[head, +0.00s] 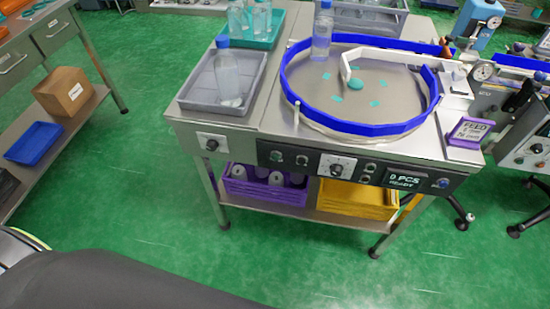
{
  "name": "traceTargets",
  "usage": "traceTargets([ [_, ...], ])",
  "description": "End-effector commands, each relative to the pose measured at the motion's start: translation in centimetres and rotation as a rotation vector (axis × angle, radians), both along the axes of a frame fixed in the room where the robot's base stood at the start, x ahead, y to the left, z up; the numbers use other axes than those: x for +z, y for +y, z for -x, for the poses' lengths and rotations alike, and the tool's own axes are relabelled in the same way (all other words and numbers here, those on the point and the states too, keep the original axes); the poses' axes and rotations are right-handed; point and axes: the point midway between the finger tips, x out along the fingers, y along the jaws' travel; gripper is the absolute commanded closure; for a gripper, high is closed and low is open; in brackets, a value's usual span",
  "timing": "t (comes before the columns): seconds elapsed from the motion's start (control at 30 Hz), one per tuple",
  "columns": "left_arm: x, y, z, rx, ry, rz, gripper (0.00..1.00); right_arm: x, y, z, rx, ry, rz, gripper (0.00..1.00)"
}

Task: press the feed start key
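A steel machine bench carries a black control panel (317,165) along its front edge. The panel has several small round keys, a dial (337,168) on a white plate, a pair of small keys (368,172), and a display (406,180) that appears to read "0 PCS READY". A blue knob or key (442,183) sits at the panel's right end. Labels are too small to tell which is the feed start key. Neither of my grippers shows.
A round turntable (325,95) with a blue rim holds a bottle (322,35). A grey tray (190,95) holds another bottle (228,75). Purple (262,190) and yellow (358,200) crates sit on the shelf below. Green floor (150,190) in front is clear.

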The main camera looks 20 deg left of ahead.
Motion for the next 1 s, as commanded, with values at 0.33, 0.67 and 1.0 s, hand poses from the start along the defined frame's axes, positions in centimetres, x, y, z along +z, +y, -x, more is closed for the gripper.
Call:
traceTargets([
  [0.33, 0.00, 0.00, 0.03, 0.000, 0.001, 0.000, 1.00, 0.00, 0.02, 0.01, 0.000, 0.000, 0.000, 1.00],
  [0.67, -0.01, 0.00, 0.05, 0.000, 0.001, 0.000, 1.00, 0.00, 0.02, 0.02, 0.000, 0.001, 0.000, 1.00],
  [1.0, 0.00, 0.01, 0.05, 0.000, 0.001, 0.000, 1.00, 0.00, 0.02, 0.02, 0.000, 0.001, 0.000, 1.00],
])
